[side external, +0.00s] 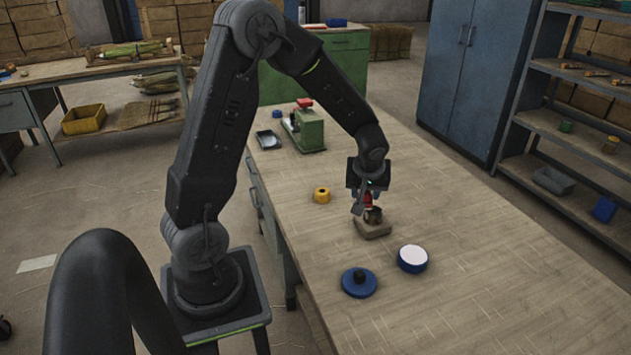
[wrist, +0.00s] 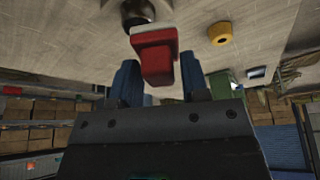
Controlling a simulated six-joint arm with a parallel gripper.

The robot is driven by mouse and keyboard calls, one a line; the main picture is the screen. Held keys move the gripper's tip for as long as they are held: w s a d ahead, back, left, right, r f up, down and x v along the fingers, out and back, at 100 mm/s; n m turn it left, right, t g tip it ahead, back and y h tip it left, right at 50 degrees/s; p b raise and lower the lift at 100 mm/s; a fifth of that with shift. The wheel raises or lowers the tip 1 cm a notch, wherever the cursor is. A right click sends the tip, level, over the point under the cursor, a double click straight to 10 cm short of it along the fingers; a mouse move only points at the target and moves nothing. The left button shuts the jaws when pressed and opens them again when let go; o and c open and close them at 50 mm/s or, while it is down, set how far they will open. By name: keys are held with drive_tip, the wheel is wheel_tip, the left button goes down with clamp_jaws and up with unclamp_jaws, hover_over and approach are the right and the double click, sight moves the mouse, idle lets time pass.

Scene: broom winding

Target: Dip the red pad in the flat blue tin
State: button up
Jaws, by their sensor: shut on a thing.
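The red pad (wrist: 155,62) sits between the two blue fingers of my gripper (wrist: 158,78) in the wrist view; its end is paler. I cannot tell whether the pad touches the cup. The flat blue tin (side external: 413,268) stands open on the bench, in front and to the right of my gripper, showing a white round surface.
A yellow ring-shaped piece (side external: 321,195) lies left of the block. Further back on the bench (side external: 480,260) are a green device with a red top (side external: 308,130) and a dark tray (side external: 268,139). The bench right of the tin is clear.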

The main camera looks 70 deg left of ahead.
drive_tip(key=w+d+m+t, duration=0.1)
drive_tip(key=w+d+m, duration=0.1)
drive_tip(key=w+d, duration=0.3)
drive_tip(key=w+d+m, duration=0.1)
drive_tip(key=w+d, duration=0.2)
drive_tip(key=d, duration=0.5)
drive_tip(key=shift+h, duration=0.4)
drive_tip(key=shift+s+f, duration=0.15)
drive_tip(key=shift+f, duration=1.55)
drive_tip(key=shift+s+f, duration=0.1)
drive_tip(key=shift+f, duration=1.6)
drive_tip(key=shift+f, duration=0.6)
wheel_tip(320, 180, up, 7)
drive_tip(key=shift+m, duration=0.3)
